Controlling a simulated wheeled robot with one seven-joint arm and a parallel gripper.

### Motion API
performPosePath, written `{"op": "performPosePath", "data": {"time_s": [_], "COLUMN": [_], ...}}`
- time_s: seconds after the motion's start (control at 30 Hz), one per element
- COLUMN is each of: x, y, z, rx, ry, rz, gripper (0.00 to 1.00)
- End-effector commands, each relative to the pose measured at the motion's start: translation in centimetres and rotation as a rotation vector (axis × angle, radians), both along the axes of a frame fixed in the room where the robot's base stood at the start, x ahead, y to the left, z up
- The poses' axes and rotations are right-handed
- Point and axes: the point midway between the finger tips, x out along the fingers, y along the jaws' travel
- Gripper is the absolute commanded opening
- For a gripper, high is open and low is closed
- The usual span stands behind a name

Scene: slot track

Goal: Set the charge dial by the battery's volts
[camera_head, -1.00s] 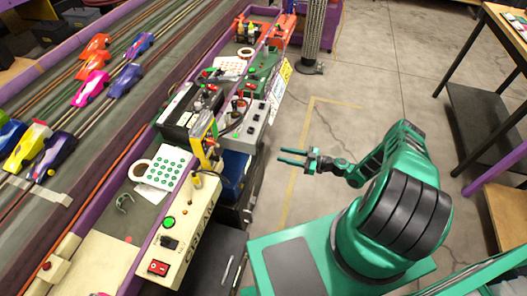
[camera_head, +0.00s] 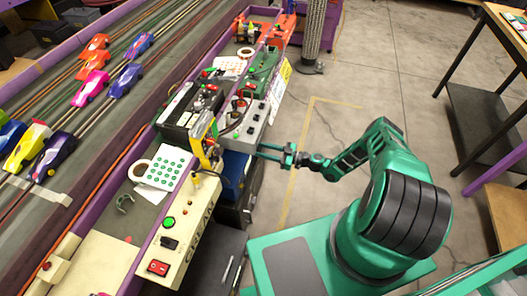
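My gripper (camera_head: 268,152) is at the end of my green arm, at the right side of the bench of control boxes. Its two fingers point left and look apart, with nothing visible between them. The fingertips are close to the lower right side of a grey control box (camera_head: 256,117) with dark knobs; I cannot tell whether they touch. Left of it is a black device (camera_head: 178,117) with red and dark parts on top. A yellow upright device (camera_head: 203,127) stands near it. I cannot tell which knob is the charge dial, which item is the battery, or any volts reading.
A cream control box (camera_head: 178,238) with a green button and red switch is at the front. A white sheet with green dots (camera_head: 167,167) lies beside it. A blue box (camera_head: 235,168) is below the grey box. Toy cars (camera_head: 90,87) stand on the track. Floor (camera_head: 345,100) is clear behind the arm.

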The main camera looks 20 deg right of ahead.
Motion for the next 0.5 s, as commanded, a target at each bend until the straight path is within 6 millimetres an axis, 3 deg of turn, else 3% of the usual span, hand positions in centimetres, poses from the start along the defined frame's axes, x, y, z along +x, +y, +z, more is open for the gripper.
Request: {"op": "performPosePath", "data": {"time_s": [0.2,0.37,0.5], "x": [0.01,-0.01,-0.02], "y": [0.03,0.04,-0.17], "z": [-0.01,-0.01,-0.02], "rx": [0.0,0.0,0.0], "ry": [0.0,0.0,0.001], "rz": [0.0,0.001,0.001], "gripper": [0.37,0.01,0.0]}}
